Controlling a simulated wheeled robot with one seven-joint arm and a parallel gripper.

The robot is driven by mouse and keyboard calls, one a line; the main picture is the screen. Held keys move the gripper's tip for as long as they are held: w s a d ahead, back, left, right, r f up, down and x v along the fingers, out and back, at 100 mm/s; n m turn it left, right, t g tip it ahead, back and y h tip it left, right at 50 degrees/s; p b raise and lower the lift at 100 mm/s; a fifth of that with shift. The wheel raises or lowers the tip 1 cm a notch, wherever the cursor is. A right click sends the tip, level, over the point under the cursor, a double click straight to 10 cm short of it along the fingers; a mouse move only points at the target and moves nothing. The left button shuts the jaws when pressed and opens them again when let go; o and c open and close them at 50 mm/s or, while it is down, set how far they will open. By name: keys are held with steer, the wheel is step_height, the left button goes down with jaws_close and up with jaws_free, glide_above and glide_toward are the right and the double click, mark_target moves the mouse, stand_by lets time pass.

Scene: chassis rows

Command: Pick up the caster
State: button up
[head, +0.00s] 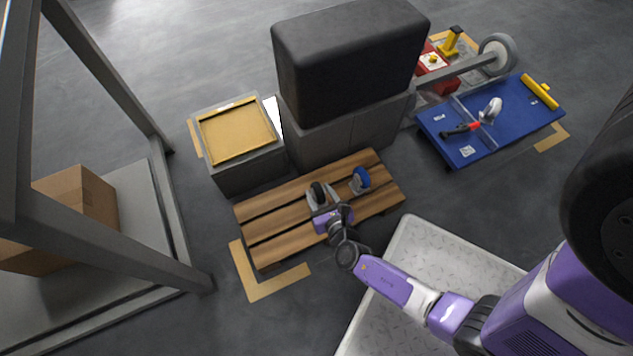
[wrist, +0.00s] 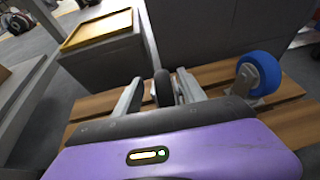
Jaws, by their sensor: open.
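A dark-wheeled caster (head: 318,193) is on the slatted wooden pallet, and its wheel shows in the wrist view (wrist: 163,88). A blue-wheeled caster (head: 361,180) lies to its right on the same pallet and also shows in the wrist view (wrist: 259,74). My gripper (head: 321,187) is open over the pallet. In the wrist view its two grey fingers (wrist: 160,79) appear on either side of the dark wheel; I cannot tell whether they touch it. The gripper body hides the lower part of that caster. A white-wheeled caster (head: 490,109) sits on the blue platform.
The wooden pallet (head: 272,220) stands before a grey box (head: 240,175) with a yellow-rimmed top and a tall dark block (head: 350,62). The blue platform (head: 520,120) also holds a red-and-black tool (head: 462,130). A grey frame rack (head: 100,230) with a cardboard box (head: 75,205) is left.

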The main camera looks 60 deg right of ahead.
mark_target(315, 183)
steer(key=b+x, duration=0.2)
steer(key=x, duration=0.3)
steer(key=shift+d, duration=0.25)
jaws_close()
